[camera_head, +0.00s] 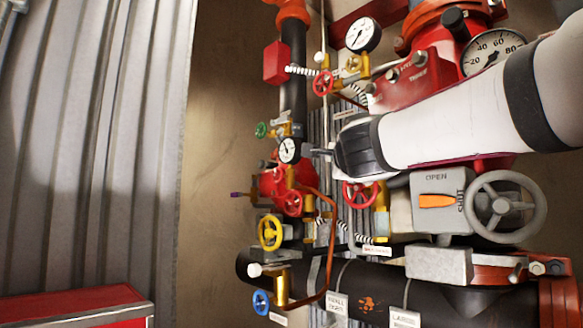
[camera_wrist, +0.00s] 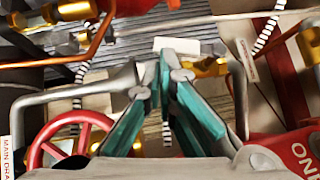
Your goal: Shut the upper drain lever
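My gripper (camera_wrist: 165,68) shows in the wrist view with its two teal fingers drawn together at the tips. Nothing is visible between them. A bent grey lever (camera_wrist: 62,97) comes from the left, and its end lies close beside the left fingertip; I cannot tell if they touch. A label reading "MAIN DRA" (camera_wrist: 6,157) stands at the left edge. A second grey bar (camera_wrist: 240,92) is right of the fingers. In the head view my gripper (camera_head: 316,152) points left, just right of a small gauge (camera_head: 289,150). I cannot tell which part there is the upper drain lever.
A red handwheel (camera_wrist: 72,138) sits left of the fingers, and a red body marked "ON" (camera_wrist: 285,150) at right. Ribbed wall (camera_head: 90,130) is at left.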

